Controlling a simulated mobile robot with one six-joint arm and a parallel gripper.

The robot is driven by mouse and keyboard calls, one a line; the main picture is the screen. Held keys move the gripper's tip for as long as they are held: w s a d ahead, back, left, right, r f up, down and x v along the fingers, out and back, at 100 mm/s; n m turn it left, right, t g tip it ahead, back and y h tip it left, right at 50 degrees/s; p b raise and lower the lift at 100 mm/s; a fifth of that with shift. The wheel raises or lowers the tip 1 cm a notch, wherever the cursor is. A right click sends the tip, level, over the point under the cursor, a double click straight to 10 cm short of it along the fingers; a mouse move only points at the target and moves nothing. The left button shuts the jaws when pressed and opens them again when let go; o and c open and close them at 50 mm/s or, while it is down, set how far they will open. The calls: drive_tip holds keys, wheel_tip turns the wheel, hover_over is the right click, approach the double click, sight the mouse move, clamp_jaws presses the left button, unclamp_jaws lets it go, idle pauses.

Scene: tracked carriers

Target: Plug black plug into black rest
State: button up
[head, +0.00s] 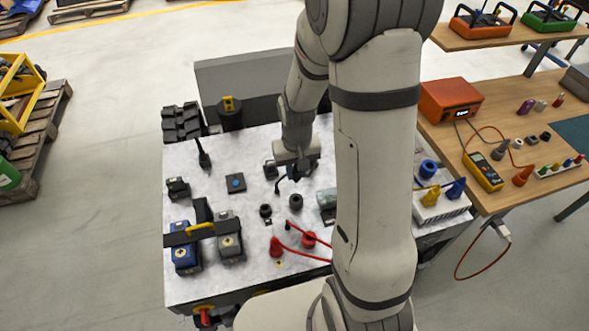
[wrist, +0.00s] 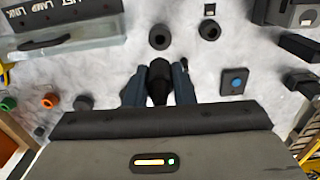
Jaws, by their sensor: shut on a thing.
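My gripper (wrist: 158,88) is shut on a black plug (wrist: 160,78), which sits between the two dark blue-grey fingers with its narrower end showing. In the head view my gripper (head: 293,176) hangs over the middle of the pale worktop, and the plug is mostly hidden there. Two round black sockets with dark openings stand close by. One (wrist: 159,37) lies straight beyond the plug in the wrist view, apart from it; the other (wrist: 209,30) is to its right. In the head view they are the right one (head: 295,201) and the left one (head: 265,211). I cannot tell which is the black rest.
A dark block with a blue button (head: 236,183) is left of my gripper. Red plugs (head: 277,247) with red leads stand nearer. A blue box (head: 185,252) and a grey box (head: 231,242) stand front left. A clear-covered case (wrist: 65,40) is at upper left in the wrist view.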

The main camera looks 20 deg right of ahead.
drive_tip(key=shift+f, duration=0.15)
wheel_tip(320, 180, down, 6)
drive_tip(key=b, duration=0.5)
drive_tip(key=shift+r, duration=0.2)
drive_tip(key=shift+b, duration=0.3)
idle(1.2)
drive_tip(key=shift+f+b, duration=1.95)
drive_tip(key=shift+f, duration=0.35)
drive_tip(key=o, duration=1)
drive_tip(key=shift+o, duration=0.2)
drive_tip(key=shift+r, duration=0.1)
